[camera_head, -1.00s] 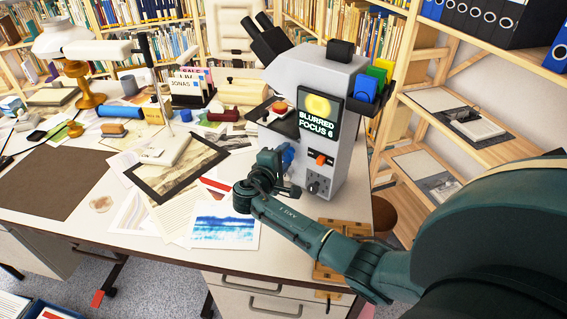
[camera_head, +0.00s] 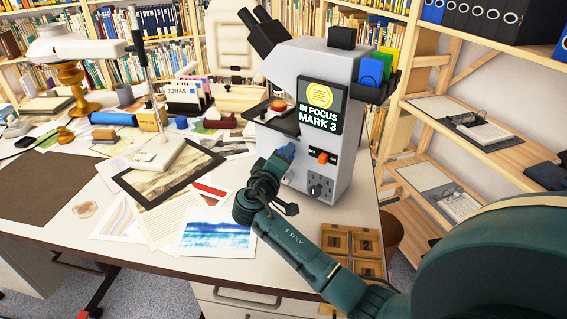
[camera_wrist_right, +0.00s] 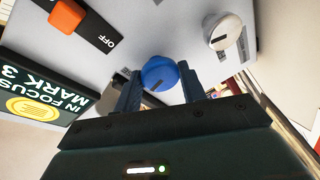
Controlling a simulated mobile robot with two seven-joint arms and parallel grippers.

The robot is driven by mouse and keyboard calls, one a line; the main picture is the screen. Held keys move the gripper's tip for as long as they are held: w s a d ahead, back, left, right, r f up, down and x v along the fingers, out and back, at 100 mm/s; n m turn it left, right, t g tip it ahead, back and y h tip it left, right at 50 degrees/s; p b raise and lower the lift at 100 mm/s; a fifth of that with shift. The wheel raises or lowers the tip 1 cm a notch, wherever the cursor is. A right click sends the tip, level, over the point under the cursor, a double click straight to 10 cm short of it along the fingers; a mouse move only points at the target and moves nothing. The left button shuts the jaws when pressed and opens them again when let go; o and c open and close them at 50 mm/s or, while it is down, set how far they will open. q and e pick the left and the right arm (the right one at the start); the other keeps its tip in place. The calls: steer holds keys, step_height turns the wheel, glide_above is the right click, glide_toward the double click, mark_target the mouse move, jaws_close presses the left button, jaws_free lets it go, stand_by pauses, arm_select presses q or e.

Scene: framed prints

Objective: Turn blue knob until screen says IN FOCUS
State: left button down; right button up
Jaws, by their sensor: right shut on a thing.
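The grey microscope (camera_head: 330,75) stands on the desk at the centre of the head view. Its screen (camera_head: 321,103) reads IN FOCUS MARK 3 beside a yellow disc; the screen also shows in the right wrist view (camera_wrist_right: 35,95). The blue knob (camera_wrist_right: 160,73) is on the microscope's body and shows partly in the head view (camera_head: 286,151). My right gripper (camera_wrist_right: 162,84) is shut on the blue knob, one finger on each side of it. My left gripper is not in view.
An orange switch (camera_head: 322,158) and a grey knob (camera_head: 318,187) are on the microscope's front. A wooden box with numbered compartments (camera_head: 350,242) lies at the desk's front edge. Prints and papers (camera_head: 215,238) cover the desk to the left. Shelves (camera_head: 480,150) stand at the right.

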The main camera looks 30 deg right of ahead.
steer(key=shift+a, duration=0.1)
stand_by(0.3)
steer(key=o, duration=1)
steer(key=shift+c, duration=0.2)
steer(key=v, duration=1.3)
steer(key=shift+b, duration=0.35)
